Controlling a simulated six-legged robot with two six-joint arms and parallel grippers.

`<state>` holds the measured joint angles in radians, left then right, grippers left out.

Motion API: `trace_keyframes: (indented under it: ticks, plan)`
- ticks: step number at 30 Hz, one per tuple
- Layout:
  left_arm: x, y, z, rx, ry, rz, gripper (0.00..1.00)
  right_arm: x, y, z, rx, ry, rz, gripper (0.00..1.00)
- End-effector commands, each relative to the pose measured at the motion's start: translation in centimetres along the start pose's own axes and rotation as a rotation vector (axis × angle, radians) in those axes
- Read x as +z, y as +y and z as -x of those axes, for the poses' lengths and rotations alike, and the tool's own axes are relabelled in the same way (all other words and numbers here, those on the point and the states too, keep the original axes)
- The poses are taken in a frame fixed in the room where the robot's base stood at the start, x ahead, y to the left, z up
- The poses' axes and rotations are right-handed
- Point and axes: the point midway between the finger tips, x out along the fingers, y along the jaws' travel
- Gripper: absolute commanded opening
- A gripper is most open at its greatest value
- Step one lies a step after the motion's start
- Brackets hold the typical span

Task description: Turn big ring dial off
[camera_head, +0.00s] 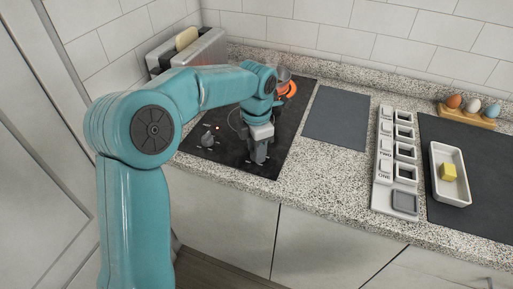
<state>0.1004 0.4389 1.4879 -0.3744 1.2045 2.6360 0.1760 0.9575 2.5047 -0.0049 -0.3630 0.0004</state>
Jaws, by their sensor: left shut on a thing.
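My left gripper (258,157), on the teal arm, points down at the front right part of the black cooktop (230,158). It is shut on a dial there, which the fingers hide almost wholly. Another dark dial (208,139) stands on the cooktop to the left of the gripper, apart from it. A small red light (217,128) glows next to that dial. I cannot see how the gripped dial is turned. My right gripper is out of view.
An orange pot (287,88) stands at the cooktop's back, partly behind my arm. A toaster (200,48) with bread is at the back left. A dark mat (337,117), a labelled white rack (382,188), a white dish (437,160) and an egg holder (467,117) lie to the right.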

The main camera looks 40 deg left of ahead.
Motion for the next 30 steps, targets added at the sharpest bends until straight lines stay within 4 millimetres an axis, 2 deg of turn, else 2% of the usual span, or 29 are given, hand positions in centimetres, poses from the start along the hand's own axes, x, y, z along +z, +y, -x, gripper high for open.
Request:
trace_keyframes:
  ticks: [11,12,14,24,26,30]
  plan:
    - [0.1,0.2,0.3,0.008,-0.008,0.008,0.06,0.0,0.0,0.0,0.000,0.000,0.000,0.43]
    - [0.1,0.2,0.3,0.008,-0.009,0.008,0.43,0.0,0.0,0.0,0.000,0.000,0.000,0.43]
    - [0.1,0.2,0.3,0.007,-0.008,0.008,0.62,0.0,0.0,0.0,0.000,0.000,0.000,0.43]
    - [0.1,0.1,0.4,0.003,-0.004,0.005,0.62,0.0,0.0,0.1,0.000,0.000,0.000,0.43]
    - [0.1,0.1,1.0,0.004,-0.005,0.005,0.62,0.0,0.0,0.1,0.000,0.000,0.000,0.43]
    - [0.1,0.1,3.7,0.005,-0.008,0.005,0.62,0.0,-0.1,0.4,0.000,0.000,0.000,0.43]
